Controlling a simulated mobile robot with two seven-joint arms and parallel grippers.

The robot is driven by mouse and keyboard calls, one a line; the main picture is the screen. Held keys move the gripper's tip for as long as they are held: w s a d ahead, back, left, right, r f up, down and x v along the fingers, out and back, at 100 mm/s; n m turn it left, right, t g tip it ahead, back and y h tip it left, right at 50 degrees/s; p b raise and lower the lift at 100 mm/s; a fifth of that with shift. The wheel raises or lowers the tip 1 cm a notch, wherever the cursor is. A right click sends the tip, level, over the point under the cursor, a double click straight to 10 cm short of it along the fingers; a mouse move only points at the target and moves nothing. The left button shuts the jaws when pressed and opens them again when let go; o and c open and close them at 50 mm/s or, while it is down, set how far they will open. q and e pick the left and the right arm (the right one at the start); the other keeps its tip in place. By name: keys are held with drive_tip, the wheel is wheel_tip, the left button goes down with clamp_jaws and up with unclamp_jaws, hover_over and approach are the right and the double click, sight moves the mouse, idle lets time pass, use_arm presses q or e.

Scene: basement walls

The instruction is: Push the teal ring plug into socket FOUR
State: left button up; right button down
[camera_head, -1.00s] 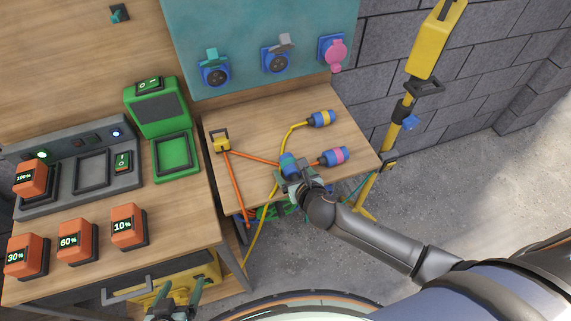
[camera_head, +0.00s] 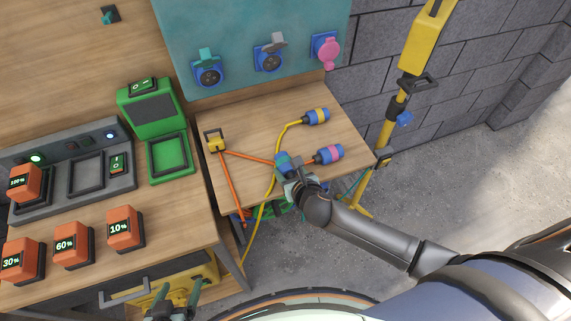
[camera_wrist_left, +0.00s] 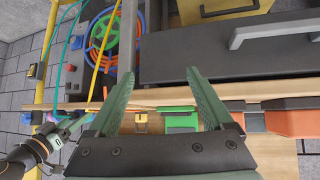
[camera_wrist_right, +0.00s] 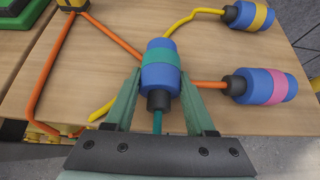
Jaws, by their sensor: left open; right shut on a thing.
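The teal ring plug (camera_head: 283,162) is blue with a teal band and a dark collar. My right gripper (camera_head: 293,183) is shut on its collar end, near the front edge of the small table. The right wrist view shows the plug (camera_wrist_right: 160,68) between the fingers, its teal cable running back towards the gripper. Three blue sockets are on the teal panel (camera_head: 240,25): one with a teal lid (camera_head: 208,73), one with a grey lid (camera_head: 270,60), one with a pink lid (camera_head: 326,50). No socket numbers are readable. My left gripper (camera_head: 172,302) is open and empty, low before the left bench.
A yellow-ringed plug (camera_head: 316,117) and a pink-ringed plug (camera_head: 329,154) lie on the small table (camera_head: 240,115). Yellow and orange cables cross it beside a yellow block (camera_head: 215,140). A yellow stand (camera_head: 398,110) is at right.

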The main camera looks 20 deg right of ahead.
drive_tip(key=shift+r, duration=3.55)
drive_tip(key=w+d+r, duration=0.1)
drive_tip(key=w+r, duration=0.3)
drive_tip(key=r, duration=0.5)
wheel_tip(320, 180, up, 15)
hover_over(288, 167)
drive_tip(key=w+d, duration=0.3)
drive_tip(key=s+r, duration=0.4)
drive_tip(key=r, duration=0.1)
drive_tip(key=shift+d+r, duration=0.15)
drive_tip(key=shift+r, duration=0.05)
